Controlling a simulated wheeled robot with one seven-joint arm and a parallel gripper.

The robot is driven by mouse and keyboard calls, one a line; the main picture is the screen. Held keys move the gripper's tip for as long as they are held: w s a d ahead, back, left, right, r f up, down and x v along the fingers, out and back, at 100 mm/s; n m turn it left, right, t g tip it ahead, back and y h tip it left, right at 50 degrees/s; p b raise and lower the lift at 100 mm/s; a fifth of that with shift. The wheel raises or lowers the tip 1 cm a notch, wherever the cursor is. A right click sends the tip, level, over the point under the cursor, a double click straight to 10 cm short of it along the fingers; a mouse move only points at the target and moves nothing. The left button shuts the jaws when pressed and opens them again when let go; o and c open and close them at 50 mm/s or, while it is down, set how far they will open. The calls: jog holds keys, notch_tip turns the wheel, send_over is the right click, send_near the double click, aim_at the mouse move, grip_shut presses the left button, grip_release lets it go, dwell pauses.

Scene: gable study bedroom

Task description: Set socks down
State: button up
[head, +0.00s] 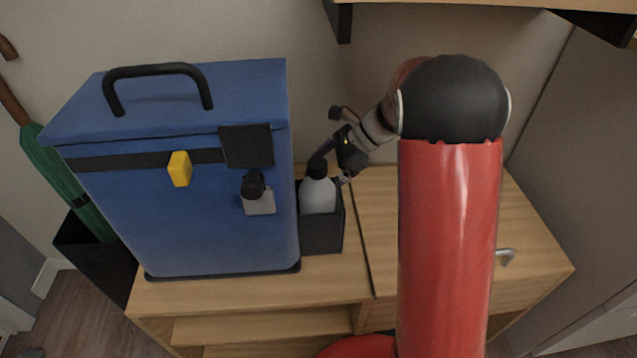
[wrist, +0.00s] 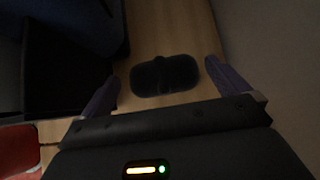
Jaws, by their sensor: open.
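A dark folded bundle, apparently the socks (wrist: 163,74), lies on the wooden top of the cabinet in the wrist view. My gripper (wrist: 164,72) is open, with one finger to each side of the bundle and a gap on both sides. The bundle appears to rest on the wood, not between closed fingers. In the head view my gripper (head: 342,166) is low over the back of the cabinet, just right of the white bottle. The socks cannot be made out in the head view.
A blue cool box (head: 190,225) with a black handle stands on the cabinet top (head: 345,275). A white bottle (head: 318,194) stands in a dark caddy (head: 323,236) close to my gripper. A shelf (head: 450,3) hangs above. The front right of the top looks clear.

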jog(key=x, duration=0.4)
jog(key=shift+a+f+b, duration=0.15)
jog(key=shift+f+b, duration=0.15)
jog(key=c, duration=0.8)
jog(key=shift+r, duration=0.2)
